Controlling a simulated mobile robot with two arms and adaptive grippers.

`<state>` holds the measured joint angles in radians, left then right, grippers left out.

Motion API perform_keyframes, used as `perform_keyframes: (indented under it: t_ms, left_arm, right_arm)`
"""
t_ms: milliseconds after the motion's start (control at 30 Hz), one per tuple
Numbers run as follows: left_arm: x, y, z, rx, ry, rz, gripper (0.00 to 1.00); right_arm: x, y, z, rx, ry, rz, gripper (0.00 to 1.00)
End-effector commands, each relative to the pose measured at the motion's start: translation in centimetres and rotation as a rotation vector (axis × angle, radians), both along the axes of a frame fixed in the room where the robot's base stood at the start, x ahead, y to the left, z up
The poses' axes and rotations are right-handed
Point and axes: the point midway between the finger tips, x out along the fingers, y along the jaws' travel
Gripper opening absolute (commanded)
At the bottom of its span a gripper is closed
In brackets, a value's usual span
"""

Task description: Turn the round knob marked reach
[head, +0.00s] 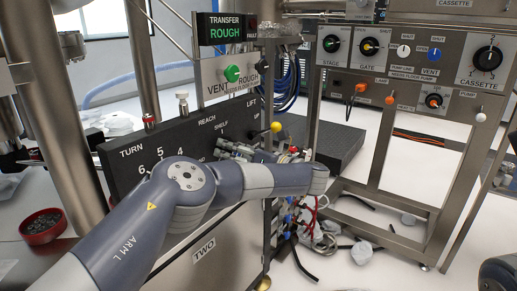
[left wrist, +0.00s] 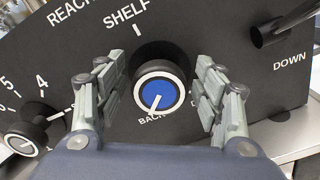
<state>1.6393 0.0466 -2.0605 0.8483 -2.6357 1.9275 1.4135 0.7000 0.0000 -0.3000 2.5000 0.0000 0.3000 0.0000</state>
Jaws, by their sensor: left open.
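A round knob (left wrist: 157,89) with a blue cap and a white ring sits in the middle of the left wrist view. Its white pointer mark points down and slightly left, toward the word BACK. SHELF is printed above it and REACH further up and left on the black panel (head: 135,168). My left gripper (left wrist: 157,82) is open, with one finger on each side of the knob; I cannot tell whether they touch it. In the head view the left gripper (head: 240,150) is at the panel, and the arm and gripper hide the knob.
A second knob (left wrist: 25,139) with a number scale is at the left of the wrist view. A dark lever or tube (left wrist: 270,33) sticks out near the word DOWN. A steel control panel (head: 420,68) stands at the right, and a red bowl (head: 42,227) at the left.

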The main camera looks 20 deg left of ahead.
Motion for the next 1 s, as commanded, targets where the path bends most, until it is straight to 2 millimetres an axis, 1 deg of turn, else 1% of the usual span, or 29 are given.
perform_keyframes:
  t_ms: [33,300,600,1000]
  left_arm:
    - [0.0,0.0,0.6,0.018,0.052,-0.001,0.63]
    - [0.1,-0.1,0.4,0.127,0.353,0.001,0.63]
    - [0.1,-0.1,0.1,0.241,0.668,0.0,0.63]
    - [0.1,0.0,-0.1,0.388,1.07,0.0,0.63]
  right_arm:
    - [0.0,0.0,1.4,0.0,0.0,0.0,0.4]
    - [0.0,0.0,4.2,0.0,0.0,0.0,0.4]
    - [0.0,0.0,6.2,0.0,0.0,0.0,0.4]
    - [0.0,0.0,8.1,0.0,0.0,0.0,0.4]
